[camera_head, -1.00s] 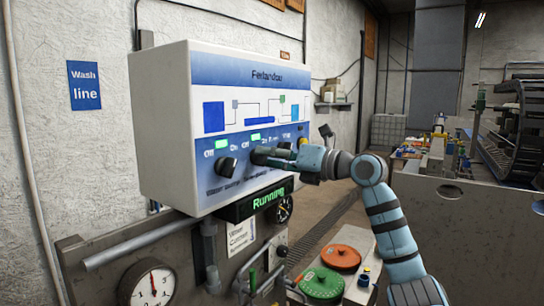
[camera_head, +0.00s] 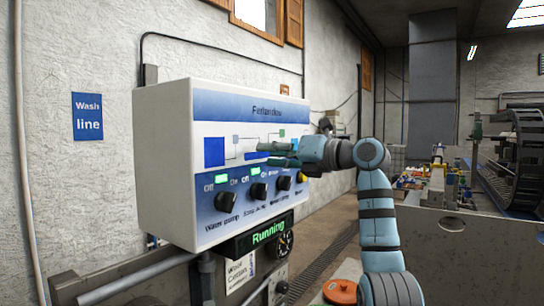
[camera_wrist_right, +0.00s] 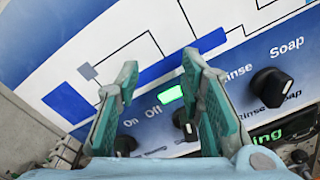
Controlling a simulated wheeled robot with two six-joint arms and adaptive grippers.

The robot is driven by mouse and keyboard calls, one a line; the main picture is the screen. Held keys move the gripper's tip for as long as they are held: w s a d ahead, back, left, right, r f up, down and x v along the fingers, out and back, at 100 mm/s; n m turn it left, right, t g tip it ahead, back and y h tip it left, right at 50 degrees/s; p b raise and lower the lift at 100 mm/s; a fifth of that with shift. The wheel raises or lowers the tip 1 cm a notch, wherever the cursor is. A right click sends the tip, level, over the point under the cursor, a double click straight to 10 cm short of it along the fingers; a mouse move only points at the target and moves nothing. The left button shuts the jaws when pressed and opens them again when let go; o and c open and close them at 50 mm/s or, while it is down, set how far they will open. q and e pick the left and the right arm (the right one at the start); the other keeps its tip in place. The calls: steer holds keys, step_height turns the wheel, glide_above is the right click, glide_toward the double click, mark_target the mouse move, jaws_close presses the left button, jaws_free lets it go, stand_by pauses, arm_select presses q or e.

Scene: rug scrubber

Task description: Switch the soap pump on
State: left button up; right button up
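The white control box has a front panel (camera_head: 225,125) with a row of black knobs. The leftmost knob (camera_head: 227,201) reads as the water pump. The second knob (camera_head: 259,191) has a blurred label, probably the soap pump; a lit green lamp (camera_head: 255,171) is above it. My right gripper (camera_head: 270,152) is in front of the panel diagram, above the knobs. In the right wrist view its fingers (camera_wrist_right: 160,75) are apart, with the second knob (camera_wrist_right: 185,125) seen between them, partly hidden by a finger. They hold nothing. My left gripper is not in view.
A display (camera_head: 262,235) below reads Running. An orange lid (camera_head: 340,291) is at the bottom.

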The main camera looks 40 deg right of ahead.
steer(key=s+d+f+m+h+b, duration=0.1)
steer(key=s+d+f+h+b, duration=0.4)
steer(key=d+f, duration=0.6)
steer(key=s+a+f+n+y+b, duration=0.1)
steer(key=s+f+y+b, duration=0.15)
steer(key=s, duration=0.35)
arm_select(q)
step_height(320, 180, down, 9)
arm_select(e)
steer(key=n+y+p, duration=0.3)
steer(key=n+p, duration=0.1)
glide_toward(265, 190)
steer(key=p+x, duration=0.1)
steer(key=x, duration=0.1)
steer(key=p+x, duration=0.1)
steer(key=x, duration=0.2)
steer(key=p+x, duration=0.1)
steer(key=x, duration=0.1)
steer(key=shift+w+d, duration=0.2)
steer(key=shift+w, duration=0.15)
steer(key=shift+w+a, duration=0.15)
steer(key=shift+w, duration=0.1)
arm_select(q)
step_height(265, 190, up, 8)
arm_select(e)
steer(key=shift+w+a, duration=0.1)
steer(key=shift+a, duration=0.15)
